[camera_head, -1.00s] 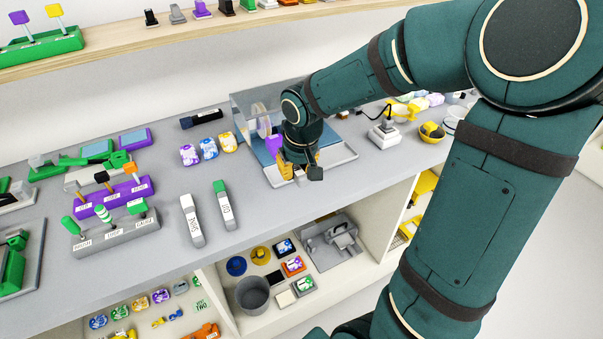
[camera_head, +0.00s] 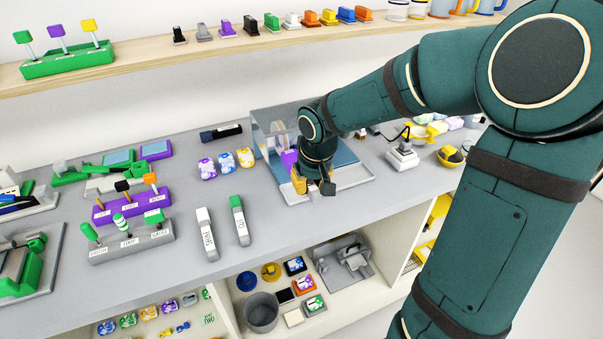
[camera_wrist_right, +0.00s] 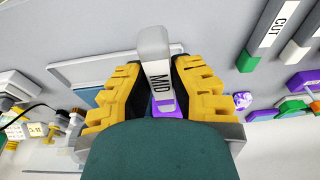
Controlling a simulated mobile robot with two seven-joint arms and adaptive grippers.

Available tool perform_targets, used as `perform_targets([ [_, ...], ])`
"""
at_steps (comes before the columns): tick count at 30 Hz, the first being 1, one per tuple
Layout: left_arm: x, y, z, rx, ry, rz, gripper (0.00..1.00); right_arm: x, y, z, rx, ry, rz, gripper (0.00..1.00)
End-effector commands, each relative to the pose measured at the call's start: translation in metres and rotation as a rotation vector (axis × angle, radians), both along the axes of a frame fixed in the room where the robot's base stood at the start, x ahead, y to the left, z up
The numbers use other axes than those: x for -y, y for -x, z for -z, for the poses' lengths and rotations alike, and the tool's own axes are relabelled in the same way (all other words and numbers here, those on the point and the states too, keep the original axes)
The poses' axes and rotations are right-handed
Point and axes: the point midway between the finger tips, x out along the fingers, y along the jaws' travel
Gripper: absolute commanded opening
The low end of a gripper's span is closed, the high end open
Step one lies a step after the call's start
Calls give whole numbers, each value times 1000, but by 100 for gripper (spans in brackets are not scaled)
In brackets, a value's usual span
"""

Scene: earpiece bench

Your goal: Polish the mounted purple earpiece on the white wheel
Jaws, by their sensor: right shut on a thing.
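My right gripper (camera_head: 314,186) is at the front of the clear-hooded polishing station at mid-bench. It is shut on a bar marked MID (camera_wrist_right: 154,48), with a grey body and a purple end, seen between the yellow fingers in the wrist view. In the head view a purple patch (camera_head: 289,160) shows just left of the gripper, toward the wheel; it looks like the bar's purple end. The white wheel (camera_head: 280,133) is a pale disc seen through the hood (camera_head: 262,122). Whether bar and wheel touch is hidden. I cannot make out a mounted purple earpiece. My left gripper is out of view.
Two more bars, one white-ended (camera_head: 207,236) and one green-ended (camera_head: 239,221), lie left of the station. Mottled blocks (camera_head: 207,168) sit behind them. A purple rack (camera_head: 130,207) and a grey rack (camera_head: 132,246) stand further left. A corded white device (camera_head: 402,158) stands right.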

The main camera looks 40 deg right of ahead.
Motion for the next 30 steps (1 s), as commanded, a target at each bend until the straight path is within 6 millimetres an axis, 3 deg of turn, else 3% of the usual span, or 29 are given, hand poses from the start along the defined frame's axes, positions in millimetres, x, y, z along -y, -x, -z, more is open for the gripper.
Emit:
perform_targets([
  [30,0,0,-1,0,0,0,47,3,-11,0,1,0,0,0],
])
